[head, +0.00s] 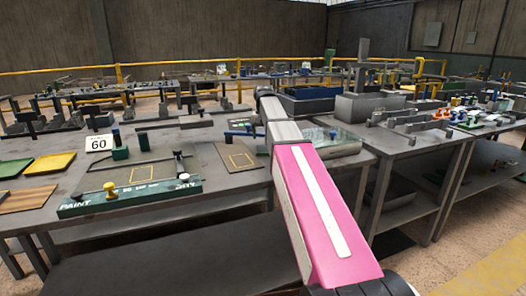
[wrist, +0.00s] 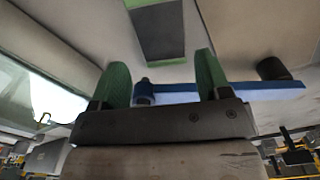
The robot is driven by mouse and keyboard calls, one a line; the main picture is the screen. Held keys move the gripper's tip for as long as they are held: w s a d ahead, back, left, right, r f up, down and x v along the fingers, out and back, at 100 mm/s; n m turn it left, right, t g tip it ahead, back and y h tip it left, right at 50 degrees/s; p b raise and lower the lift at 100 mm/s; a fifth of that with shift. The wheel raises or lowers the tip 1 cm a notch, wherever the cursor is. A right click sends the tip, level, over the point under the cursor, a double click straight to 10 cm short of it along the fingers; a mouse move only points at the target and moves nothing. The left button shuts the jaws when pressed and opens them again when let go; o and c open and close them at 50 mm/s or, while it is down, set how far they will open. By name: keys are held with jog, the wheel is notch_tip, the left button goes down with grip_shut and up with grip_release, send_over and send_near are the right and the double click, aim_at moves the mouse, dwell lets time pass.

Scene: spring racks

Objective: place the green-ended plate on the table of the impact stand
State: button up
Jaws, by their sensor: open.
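In the wrist view, a flat dark grey plate with green ends (wrist: 160,32) lies on a pale grey surface, beyond the fingertips. My gripper (wrist: 161,64) has two green fingers standing apart, with nothing held between them. The near end of the plate lies in line with the gap between the fingers. In the head view my pink arm reaches over the table, and my gripper and the plate cannot be made out. I cannot tell which item is the impact stand.
In the wrist view, a blue bar (wrist: 265,90) with dark round ends crosses just behind the fingers. In the head view, a clear-topped case (head: 338,143) stands right of my arm. The left table (head: 228,203) holds a "60" sign (head: 99,143) and a green paint rig (head: 130,198).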

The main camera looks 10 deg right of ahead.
aim_at(263, 148)
jog(key=shift+f, duration=2.95)
jog(key=c, duration=1.1)
jog(key=shift+o, duration=0.2)
jog(key=shift+r, duration=0.1)
